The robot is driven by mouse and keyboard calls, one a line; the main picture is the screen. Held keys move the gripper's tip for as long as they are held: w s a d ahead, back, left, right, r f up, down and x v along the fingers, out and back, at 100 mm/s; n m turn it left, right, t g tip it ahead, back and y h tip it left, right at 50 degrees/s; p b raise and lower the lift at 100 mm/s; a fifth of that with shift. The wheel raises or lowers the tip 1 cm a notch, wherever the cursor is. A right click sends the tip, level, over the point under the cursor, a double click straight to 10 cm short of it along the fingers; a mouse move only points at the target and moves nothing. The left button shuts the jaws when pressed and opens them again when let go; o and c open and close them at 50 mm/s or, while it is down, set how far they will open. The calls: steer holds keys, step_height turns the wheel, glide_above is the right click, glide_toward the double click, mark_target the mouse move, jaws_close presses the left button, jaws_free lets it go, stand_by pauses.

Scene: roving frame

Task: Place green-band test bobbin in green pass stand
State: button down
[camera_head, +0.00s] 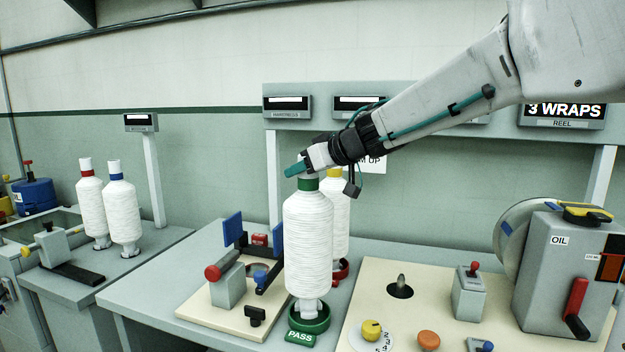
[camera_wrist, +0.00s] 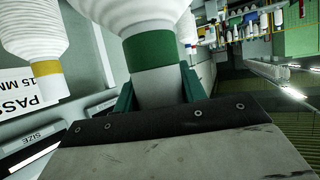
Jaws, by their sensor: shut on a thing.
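A white wound bobbin with a green band (camera_head: 308,240) is upright in the head view, with its lower end at the green pass stand (camera_head: 309,320), a low green cup labelled PASS. I cannot tell whether its base rests on the cup's floor. My gripper (camera_head: 303,171) is at the top of the bobbin, with its teal jaws shut on the neck above the green band. In the wrist view the green band (camera_wrist: 152,48) shows between the wound body and my jaws (camera_wrist: 158,90).
A yellow-band bobbin (camera_head: 336,210) stands close behind in a red stand (camera_head: 341,271). A fixture with a red knob (camera_head: 229,285) is just left. A cream panel (camera_head: 375,290) with a peg and knobs is right. Red-band (camera_head: 92,205) and blue-band (camera_head: 122,210) bobbins stand far left.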

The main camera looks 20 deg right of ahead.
steer(key=shift+f, duration=1.3)
steer(key=c, duration=0.8)
jaws_free()
steer(key=shift+f, duration=0.15)
